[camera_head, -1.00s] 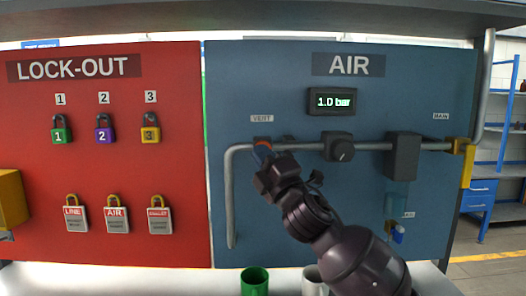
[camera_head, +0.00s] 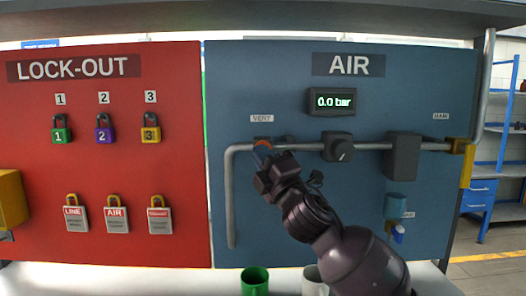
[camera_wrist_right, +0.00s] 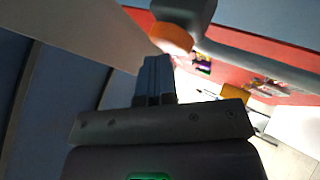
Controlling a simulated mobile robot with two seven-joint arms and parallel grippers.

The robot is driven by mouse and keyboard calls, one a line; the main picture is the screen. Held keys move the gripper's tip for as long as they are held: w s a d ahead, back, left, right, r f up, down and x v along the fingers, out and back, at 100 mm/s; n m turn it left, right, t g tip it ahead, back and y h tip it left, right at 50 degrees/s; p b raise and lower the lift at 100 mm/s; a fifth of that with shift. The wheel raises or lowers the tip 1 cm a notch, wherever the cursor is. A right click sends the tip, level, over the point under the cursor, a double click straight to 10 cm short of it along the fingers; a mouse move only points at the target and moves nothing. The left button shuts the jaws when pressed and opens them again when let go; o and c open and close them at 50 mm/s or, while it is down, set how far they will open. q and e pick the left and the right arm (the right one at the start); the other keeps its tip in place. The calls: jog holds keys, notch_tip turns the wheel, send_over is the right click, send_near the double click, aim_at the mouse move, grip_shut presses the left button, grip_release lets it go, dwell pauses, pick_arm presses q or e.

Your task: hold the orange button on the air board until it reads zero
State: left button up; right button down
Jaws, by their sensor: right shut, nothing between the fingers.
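The blue AIR board (camera_head: 290,220) fills the right half of the head view. Its display (camera_head: 332,101) reads 0.0 bar. The orange button (camera_head: 262,143) sits under the VENT label at the pipe's left end. It also shows in the right wrist view (camera_wrist_right: 172,38), on a dark block. My right gripper (camera_head: 264,156) is shut and empty, its fingertips at the button from below. In the right wrist view its closed fingers (camera_wrist_right: 156,75) end right beside the button; I cannot tell if they touch it. My left gripper is not in view.
The red LOCK-OUT board (camera_head: 180,80) holds padlocks and tags. A green cup (camera_head: 254,281) stands below.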

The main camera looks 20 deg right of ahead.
dwell(0.3)
jog(key=shift+s, duration=0.15)
dwell(0.3)
jog(key=shift+s+a+p, duration=0.2)
jog(key=shift+s+p, duration=0.15)
jog(key=shift+s, duration=0.35)
jog(key=s+p, duration=0.1)
jog(key=s, duration=0.1)
jog(key=s+a, duration=0.1)
jog(key=s, duration=0.2)
jog(key=shift+a+p, duration=0.2)
jog(key=shift+p, duration=0.15)
jog(key=shift+w, duration=0.1)
